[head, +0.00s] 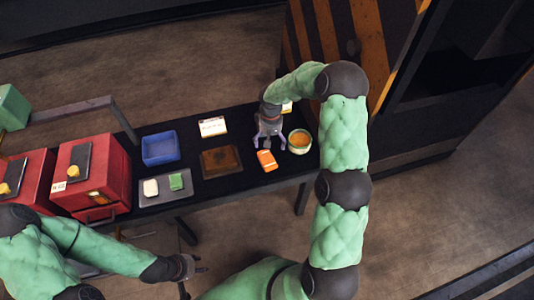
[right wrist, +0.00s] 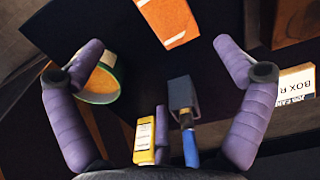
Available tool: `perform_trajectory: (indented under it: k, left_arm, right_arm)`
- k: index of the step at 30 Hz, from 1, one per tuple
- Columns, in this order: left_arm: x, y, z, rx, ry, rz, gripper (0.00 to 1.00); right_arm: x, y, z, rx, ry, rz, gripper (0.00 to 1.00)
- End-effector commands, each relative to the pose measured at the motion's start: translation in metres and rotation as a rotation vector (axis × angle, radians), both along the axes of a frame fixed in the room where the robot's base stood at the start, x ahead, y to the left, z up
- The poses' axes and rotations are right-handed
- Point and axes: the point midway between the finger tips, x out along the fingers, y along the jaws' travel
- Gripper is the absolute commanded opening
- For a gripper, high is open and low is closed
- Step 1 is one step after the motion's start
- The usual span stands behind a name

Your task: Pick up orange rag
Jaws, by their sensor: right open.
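The orange rag (head: 266,160) lies folded on the black table, between the brown board and the bowl. In the right wrist view the rag (right wrist: 168,20) is at the top edge, partly cut off, beyond my fingertips and between their lines. My right gripper (head: 269,143) is open and empty, just behind the rag in the head view; its two purple fingers (right wrist: 160,50) are spread wide. My left gripper (head: 200,265) is low in front of the table, away from the rag. Its jaws look apart and empty.
A bowl with orange contents (head: 300,141) stands close right of the rag. A brown board (head: 221,162), a blue bin (head: 160,148), a grey tray (head: 150,201) and red boxes (head: 95,170) stand leftward. A yellow container (right wrist: 145,142) and a dark holder (right wrist: 182,94) are near my right palm.

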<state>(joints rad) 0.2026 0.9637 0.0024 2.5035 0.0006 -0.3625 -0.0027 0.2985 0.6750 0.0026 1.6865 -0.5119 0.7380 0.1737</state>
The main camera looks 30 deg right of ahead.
Motion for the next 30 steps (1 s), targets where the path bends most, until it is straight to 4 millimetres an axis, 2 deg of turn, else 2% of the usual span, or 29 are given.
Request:
perform_trajectory:
  k: [6,9,16,24,30]
  left_arm:
    - [0.000,0.000,-0.012,0.000,0.000,0.001,0.40]
    - [0.000,0.000,-0.015,0.000,0.000,0.000,0.40]
    - [0.000,0.000,-0.020,0.000,0.000,0.000,0.40]
    - [0.000,0.000,-0.037,0.000,0.000,0.000,0.40]
    - [0.000,0.000,-0.038,0.000,0.000,0.000,0.40]
  right_arm:
    - [-0.002,0.001,-0.035,0.001,0.004,0.000,1.00]
    - [-0.001,0.001,-0.047,0.002,0.001,-0.001,1.00]
    - [-0.003,0.003,-0.060,0.002,0.001,0.001,1.00]
    - [-0.008,0.007,-0.097,0.002,0.001,0.001,1.00]
    - [-0.008,0.007,-0.102,0.002,0.000,0.000,1.00]
